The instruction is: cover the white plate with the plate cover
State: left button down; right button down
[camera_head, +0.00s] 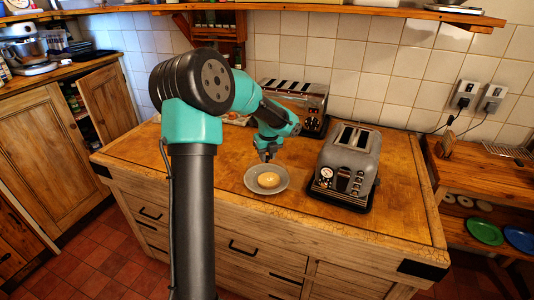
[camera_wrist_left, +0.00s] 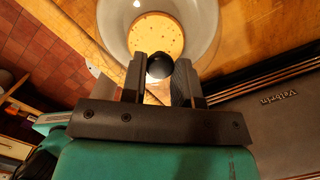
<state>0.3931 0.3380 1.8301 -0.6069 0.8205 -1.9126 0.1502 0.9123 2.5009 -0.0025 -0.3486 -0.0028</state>
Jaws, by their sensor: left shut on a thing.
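My left gripper (camera_head: 267,156) is above the plate on the wooden counter. In the left wrist view its fingers (camera_wrist_left: 160,78) are shut on a round black knob (camera_wrist_left: 159,66), which appears to be the knob of the plate cover. The cover looks clear, and its edge is hard to make out. The plate (camera_head: 279,187) looks grey-white and holds a round yellowish piece of food (camera_head: 268,180). The food also shows beyond the knob in the wrist view (camera_wrist_left: 157,32), inside a pale round rim. I cannot tell whether the cover touches the plate. My right gripper is not in view.
A grey toaster (camera_head: 345,172) stands close to the right of the plate. Another metal toaster (camera_head: 313,97) stands behind, near the tiled wall. The counter (camera_head: 140,158) is clear to the left. A green plate (camera_head: 484,232) and a blue plate (camera_head: 519,239) lie on a lower shelf at right.

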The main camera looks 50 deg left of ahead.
pick_arm(q)
jog(key=shift+f, duration=0.3)
dwell(0.5)
jog(key=c, duration=0.8)
grip_release()
jog(key=r, duration=0.5)
jog(key=d+r, duration=0.1)
jog(key=r, duration=0.5)
jog(key=s+d+r, duration=0.1)
jog(key=r, duration=0.5)
jog(key=shift+d+r, duration=0.15)
jog(key=shift+d, duration=0.1)
